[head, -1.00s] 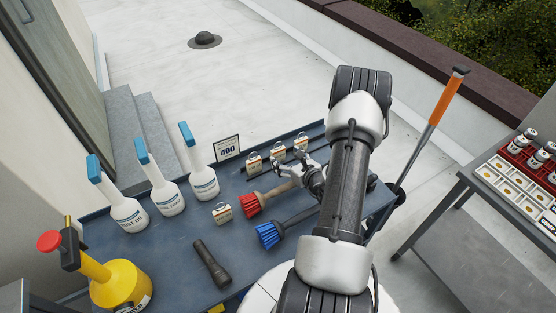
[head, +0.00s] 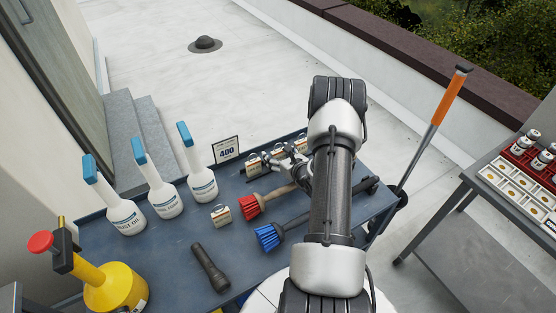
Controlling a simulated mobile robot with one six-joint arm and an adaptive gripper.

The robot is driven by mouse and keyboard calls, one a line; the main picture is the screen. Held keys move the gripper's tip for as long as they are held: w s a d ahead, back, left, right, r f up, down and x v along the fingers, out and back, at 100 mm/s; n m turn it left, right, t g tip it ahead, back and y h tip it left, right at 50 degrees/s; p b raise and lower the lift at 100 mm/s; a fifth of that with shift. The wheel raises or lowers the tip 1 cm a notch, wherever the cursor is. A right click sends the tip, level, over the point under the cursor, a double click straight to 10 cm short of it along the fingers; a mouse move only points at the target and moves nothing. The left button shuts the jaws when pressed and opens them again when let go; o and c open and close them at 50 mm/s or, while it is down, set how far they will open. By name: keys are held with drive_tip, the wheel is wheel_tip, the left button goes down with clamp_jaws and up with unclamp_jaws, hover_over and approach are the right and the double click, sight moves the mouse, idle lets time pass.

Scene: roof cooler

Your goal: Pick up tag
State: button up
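Several small cream tags with dark tops show in the head view. One tag (head: 253,164) stands at the left end of a dark rail at the back of the blue-grey cart top. Another tag (head: 302,144) is at the rail's right end, partly hidden by my arm. A tag between them is mostly covered by my gripper. One more tag (head: 221,214) stands alone on the cart, left of the red brush. My gripper (head: 270,162) is just right of the rail's left tag, its fingers apart and pointing left. Whether it touches a tag is unclear.
The cart (head: 180,258) also holds white spray bottles (head: 159,187), a sign reading 400 (head: 226,150), a red brush (head: 249,207), a blue brush (head: 268,237), a flashlight (head: 210,267) and a yellow sprayer (head: 115,287). A second table (head: 480,190) stands at right.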

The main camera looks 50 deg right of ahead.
drive_tip(key=c, duration=0.9)
drive_tip(key=shift+c, duration=0.3)
drive_tip(key=shift+r, duration=0.15)
